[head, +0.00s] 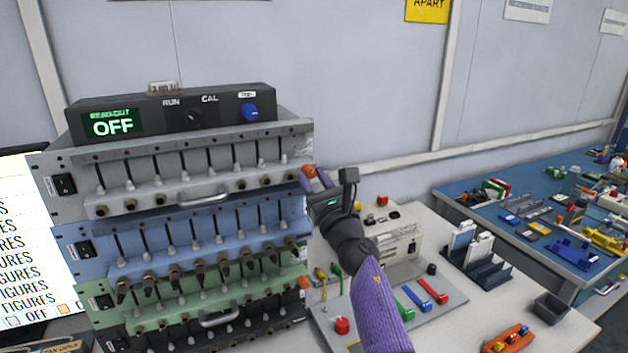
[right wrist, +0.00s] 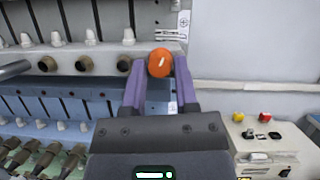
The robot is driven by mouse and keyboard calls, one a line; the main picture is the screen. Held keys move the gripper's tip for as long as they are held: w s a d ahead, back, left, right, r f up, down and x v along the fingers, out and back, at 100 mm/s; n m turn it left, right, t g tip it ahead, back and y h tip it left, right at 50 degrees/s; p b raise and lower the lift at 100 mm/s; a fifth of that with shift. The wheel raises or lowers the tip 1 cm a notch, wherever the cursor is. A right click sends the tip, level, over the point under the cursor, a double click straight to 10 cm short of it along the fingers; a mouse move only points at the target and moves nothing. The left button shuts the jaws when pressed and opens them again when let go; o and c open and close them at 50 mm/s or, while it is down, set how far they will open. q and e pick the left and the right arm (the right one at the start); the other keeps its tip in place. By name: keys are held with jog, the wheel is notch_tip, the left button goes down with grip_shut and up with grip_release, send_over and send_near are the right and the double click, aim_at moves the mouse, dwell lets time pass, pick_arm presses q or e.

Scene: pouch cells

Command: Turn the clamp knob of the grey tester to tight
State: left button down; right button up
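The grey tester (head: 175,185) is the top unit of the rack. Its orange clamp knob (head: 309,171) sits at the right end of its front ledge. In the right wrist view the knob (right wrist: 160,63) carries a short pale mark, close to upright and slightly tilted. My right gripper (right wrist: 160,75) has its two purple fingers on either side of the knob, which fills the gap between them. The right gripper (head: 314,180) also shows at the knob in the head view. My left gripper is not in view.
Blue (head: 185,247) and green (head: 190,300) testers sit below, with a similar orange knob (head: 303,283) on the green one. A readout box (head: 170,115) showing OFF stands on top. A bench with a press-like fixture (head: 398,250) lies to the right.

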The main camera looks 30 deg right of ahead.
grip_shut()
